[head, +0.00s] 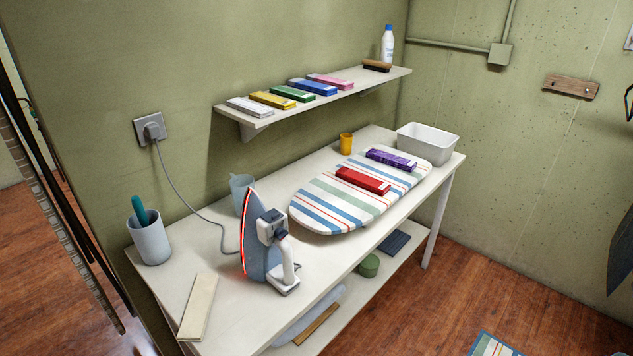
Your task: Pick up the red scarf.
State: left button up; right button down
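The red scarf (362,181) is a folded, flat rectangular bundle with a pale label strip. It lies on the striped ironing board (325,217), which sits on the white table (227,293). A folded purple scarf (391,160) lies just behind it on the same board, a small gap apart. Neither of my grippers shows in the head view.
An upright iron (262,245) with a glowing red edge stands left of the board, its cord running to a wall socket (149,128). A white bin (427,144) and yellow cup (346,143) stand behind. A shelf (222,109) above holds several folded scarves.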

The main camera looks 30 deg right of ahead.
aim_at(372, 185)
jog(key=i+l+u, duration=0.15)
jog(key=l+u, duration=0.35)
jog(key=l, duration=0.15)
jog(key=l+u, duration=0.45)
jog(key=l, duration=0.2)
jog(key=l+u, duration=0.1)
jog(key=l, duration=0.65)
jog(key=l+u, duration=0.1)
jog(key=l, duration=0.65)
jog(key=k+l+u, duration=0.15)
jog(key=l, duration=0.6)
jog(key=l+u, duration=0.1)
jog(key=l, duration=0.65)
jog(key=k, duration=0.05)
